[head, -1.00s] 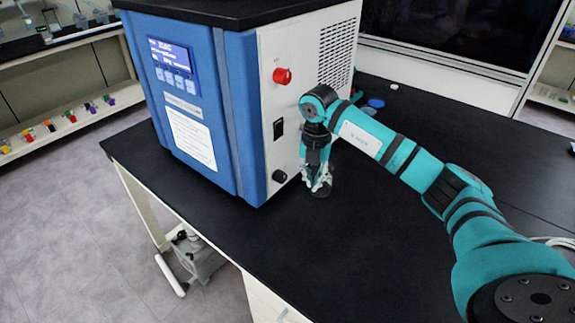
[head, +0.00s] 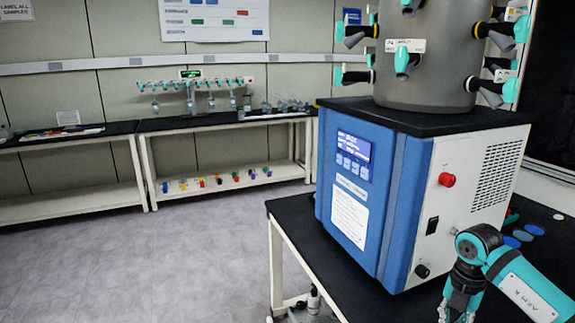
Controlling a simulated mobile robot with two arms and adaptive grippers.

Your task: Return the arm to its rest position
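My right arm (head: 520,285) comes in from the lower right in the head view, its teal links bent at a joint. My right gripper (head: 452,312) hangs down at the bottom edge, in front of the freeze dryer's right side panel. Its fingertips are cut off or too small to tell whether they are open or shut. The blue and white freeze dryer (head: 395,200) stands on the black bench (head: 295,215). A red knob (head: 447,180), a black switch (head: 432,225) and a black round knob (head: 422,271) are on its side panel. My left gripper is out of view.
A grey chamber (head: 425,75) with several teal-ended valves sits on top of the dryer. Blue round lids (head: 523,235) lie on the bench at right. Back benches (head: 230,122) hold glassware. The floor (head: 150,265) at left is clear.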

